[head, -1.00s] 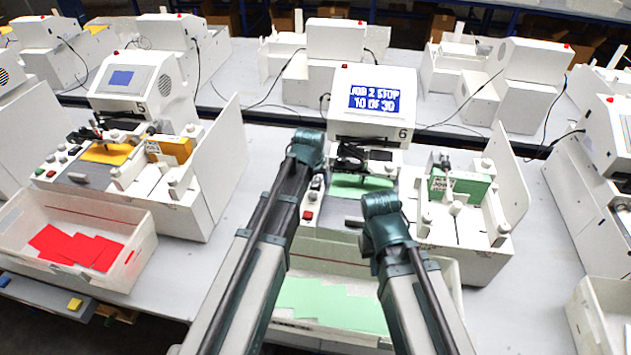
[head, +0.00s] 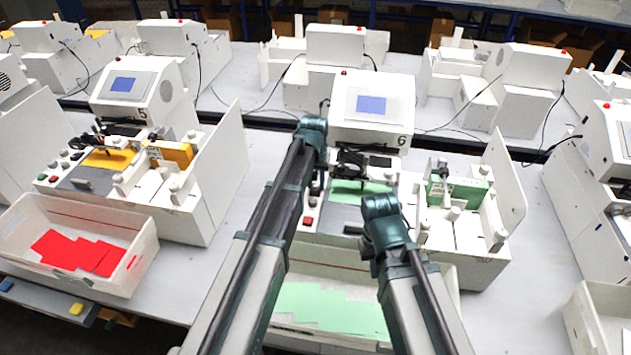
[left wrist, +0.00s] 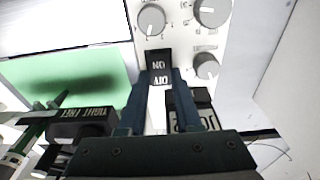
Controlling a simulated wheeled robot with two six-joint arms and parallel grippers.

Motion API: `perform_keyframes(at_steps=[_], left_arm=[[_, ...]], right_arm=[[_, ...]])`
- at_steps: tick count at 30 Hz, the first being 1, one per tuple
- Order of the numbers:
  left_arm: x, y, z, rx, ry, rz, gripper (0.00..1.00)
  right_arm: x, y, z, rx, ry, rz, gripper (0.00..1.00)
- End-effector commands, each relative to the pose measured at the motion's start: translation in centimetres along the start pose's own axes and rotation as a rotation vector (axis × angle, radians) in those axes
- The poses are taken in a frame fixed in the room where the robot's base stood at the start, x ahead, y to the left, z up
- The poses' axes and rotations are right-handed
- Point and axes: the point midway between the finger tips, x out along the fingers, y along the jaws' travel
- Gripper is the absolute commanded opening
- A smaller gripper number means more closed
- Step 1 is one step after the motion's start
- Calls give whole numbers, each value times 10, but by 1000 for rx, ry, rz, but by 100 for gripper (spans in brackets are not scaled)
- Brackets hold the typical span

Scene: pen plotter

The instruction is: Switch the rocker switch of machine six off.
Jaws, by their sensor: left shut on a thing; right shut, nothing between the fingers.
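Machine six (head: 372,105) is the white machine in the middle, with a "6" on its front and a pale panel with a plain blue screen. My left gripper (left wrist: 158,76) reaches its left side; in the head view my arm hides the fingers. In the left wrist view the two dark fingers are closed on the black rocker switch (left wrist: 158,60), which carries white lettering including "ON". Which side of the rocker is pressed in I cannot tell. My right gripper (head: 382,207) is shut and empty in front of machine six; its fingertips are not clearly visible.
In the left wrist view, grey knobs (left wrist: 152,19) sit close beyond the switch, and a black "TIGHT FREE" part (left wrist: 82,123) is to the left. A tray (head: 275,334) with green sheets stands before machine six. Machine five (head: 128,85) is to the left.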

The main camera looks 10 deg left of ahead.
Motion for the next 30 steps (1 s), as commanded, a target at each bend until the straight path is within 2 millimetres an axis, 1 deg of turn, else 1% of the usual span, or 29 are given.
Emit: perform_keyframes(at_steps=[1,5,13,14,15,18,30], left_arm=[[0,0,-5,0,-24,0,0],[0,0,-2,0,-57,0,0],[0,0,-1,0,-58,0,0],[0,0,-1,0,-58,0,38],[0,0,-1,0,-58,0,45],[0,0,-1,0,-57,0,62],[-2,0,-2,0,-55,0,62]], right_arm=[[-1,0,0,0,0,0,0],[-1,0,0,0,0,0,0],[-1,0,0,0,0,0,0],[-1,0,0,0,0,0,0],[-1,0,0,0,0,0,0],[-1,0,0,0,0,0,0],[-4,0,0,0,0,0,0]])
